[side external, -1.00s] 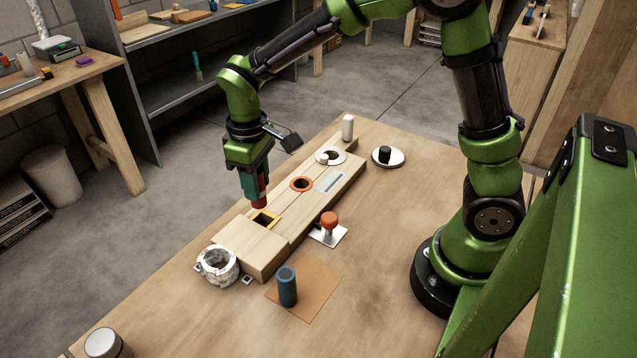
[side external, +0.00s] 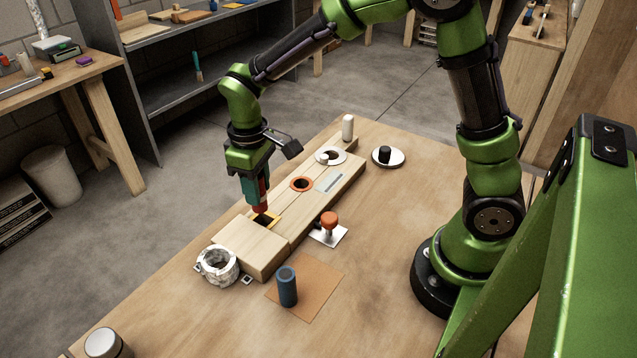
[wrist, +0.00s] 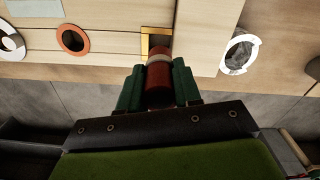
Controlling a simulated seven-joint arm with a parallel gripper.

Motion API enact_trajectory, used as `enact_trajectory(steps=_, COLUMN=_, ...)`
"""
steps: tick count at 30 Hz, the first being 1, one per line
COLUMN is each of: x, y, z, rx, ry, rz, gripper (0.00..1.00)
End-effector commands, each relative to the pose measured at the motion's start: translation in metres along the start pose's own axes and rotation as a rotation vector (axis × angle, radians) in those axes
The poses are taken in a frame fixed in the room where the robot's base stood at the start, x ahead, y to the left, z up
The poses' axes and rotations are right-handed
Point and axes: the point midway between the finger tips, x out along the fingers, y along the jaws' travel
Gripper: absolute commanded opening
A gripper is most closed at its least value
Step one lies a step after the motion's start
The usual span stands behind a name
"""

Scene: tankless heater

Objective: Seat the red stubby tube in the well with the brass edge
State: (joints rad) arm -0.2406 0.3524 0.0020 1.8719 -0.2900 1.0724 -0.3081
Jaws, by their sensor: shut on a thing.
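My gripper (side external: 257,196) is shut on the red stubby tube (side external: 261,208) just above the wooden block. In the wrist view the red tube (wrist: 159,80), with a pale band, sits between the green fingers (wrist: 158,88). The well with the brass edge (side external: 264,221) is a square dark opening in the block. The tube's lower end is at or just above its far edge in the side view. In the wrist view the tube overlaps the near part of the brass-edged well (wrist: 157,33). I cannot tell whether its tip is inside the opening.
The wooden block (side external: 259,248) also has an orange-ringed round hole (side external: 301,184) and a white-ringed hole (side external: 331,157). A white mottled ring (side external: 217,266), a blue cylinder (side external: 287,287) and a red-knobbed piece (side external: 329,223) stand close by.

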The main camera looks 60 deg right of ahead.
Motion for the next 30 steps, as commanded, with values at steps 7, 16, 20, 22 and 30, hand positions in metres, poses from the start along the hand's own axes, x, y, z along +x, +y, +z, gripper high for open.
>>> enact_trajectory(steps=7, x=0.010, y=0.000, z=0.000, rx=0.000, ry=-0.002, rz=0.000, gripper=0.00)
enact_trajectory(steps=16, x=0.022, y=0.000, z=0.000, rx=0.001, ry=-0.001, rz=-0.001, gripper=0.00)
enact_trajectory(steps=20, x=0.027, y=0.000, z=0.001, rx=0.001, ry=-0.003, rz=-0.001, gripper=0.00)
enact_trajectory(steps=22, x=0.030, y=0.000, z=0.001, rx=0.001, ry=-0.002, rz=0.000, gripper=0.00)
enact_trajectory(steps=30, x=0.034, y=0.000, z=0.000, rx=0.000, ry=-0.001, rz=0.000, gripper=0.00)
